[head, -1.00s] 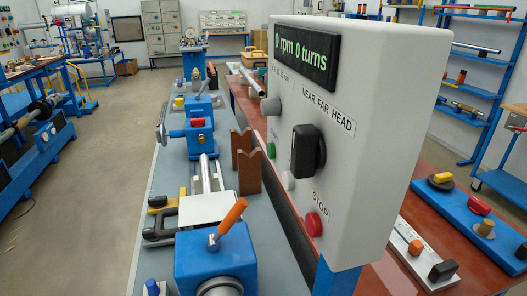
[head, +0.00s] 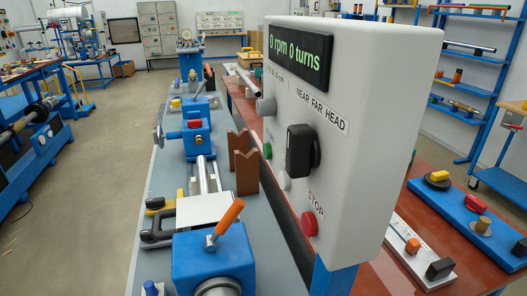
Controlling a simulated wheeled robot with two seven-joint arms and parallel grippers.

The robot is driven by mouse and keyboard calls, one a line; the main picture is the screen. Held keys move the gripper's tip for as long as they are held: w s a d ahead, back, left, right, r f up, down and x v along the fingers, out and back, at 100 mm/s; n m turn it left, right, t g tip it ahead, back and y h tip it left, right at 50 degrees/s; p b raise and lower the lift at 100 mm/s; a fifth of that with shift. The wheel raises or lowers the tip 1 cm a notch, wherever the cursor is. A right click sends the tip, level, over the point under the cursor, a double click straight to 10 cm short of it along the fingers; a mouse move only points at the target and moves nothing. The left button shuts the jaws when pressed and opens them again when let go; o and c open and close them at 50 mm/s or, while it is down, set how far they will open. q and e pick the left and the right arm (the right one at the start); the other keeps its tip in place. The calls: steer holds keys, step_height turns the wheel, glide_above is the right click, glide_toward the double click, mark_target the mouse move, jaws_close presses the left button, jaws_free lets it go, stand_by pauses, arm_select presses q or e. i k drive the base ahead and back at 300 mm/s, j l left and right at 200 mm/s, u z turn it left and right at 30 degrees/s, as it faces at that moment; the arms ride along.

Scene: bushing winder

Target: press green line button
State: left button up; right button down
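The grey control panel (head: 365,150) stands upright at centre right, seen at a steep angle. The green button (head: 267,151) is on the left part of its face, small and partly foreshortened. A black selector knob (head: 301,151) sits near the middle under the label NEAR FAR HEAD. A red STOP button (head: 309,224) is low on the face, with a whitish button (head: 284,180) to its upper left. The display (head: 298,56) reads 0 rpm 0 turns. Neither of my grippers is in view.
A winder with a blue housing (head: 214,258) and an orange-handled lever (head: 230,216) runs along the grey bench left of the panel. Brown V-shaped blocks (head: 246,163) stand close to the panel's left side. A red-brown table lies behind, and open floor (head: 100,170) is at left.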

mark_target(267, 147)
steer(key=k+j+z, duration=0.25)
steer(key=k+j, duration=0.15)
steer(key=j+z, duration=0.15)
steer(key=j, duration=0.3)
steer(key=k+j+z, duration=0.2)
steer(key=j, duration=0.3)
steer(key=j+z, duration=0.15)
steer(key=j, duration=0.3)
steer(key=i+j+z, duration=0.1)
steer(key=j, duration=0.25)
steer(key=i+j, duration=0.1)
steer(key=j, duration=0.2)
steer(key=j+z, duration=0.15)
steer(key=j, duration=0.2)
steer(key=i, duration=0.05)
